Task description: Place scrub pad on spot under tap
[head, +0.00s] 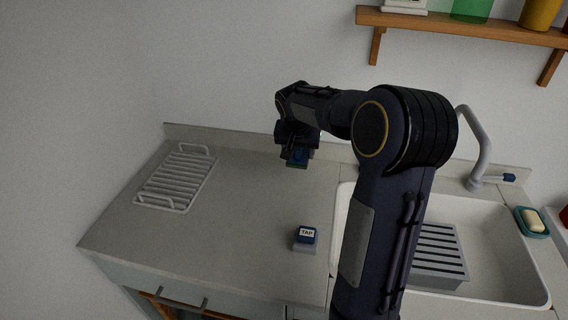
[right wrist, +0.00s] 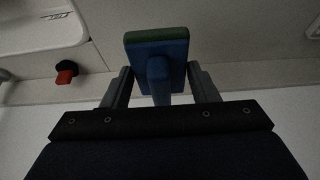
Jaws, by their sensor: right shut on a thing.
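The scrub pad (head: 297,159) is a blue block with a green face. My right gripper (head: 297,146) is shut on it and holds it over the back of the counter, left of the sink; I cannot tell its exact height. In the right wrist view the pad's blue grip (right wrist: 158,80) is between the two fingers (right wrist: 158,88). The grey tap (head: 484,150) curves up behind the sink at the right. The left gripper is not in view.
A white wire rack (head: 178,180) lies on the left counter. The white sink (head: 505,262) holds a grey slotted tray (head: 440,255); my right arm hides part of it. Soap sits in a teal dish (head: 533,222) at right. A wooden shelf (head: 460,26) hangs above. The middle counter is clear.

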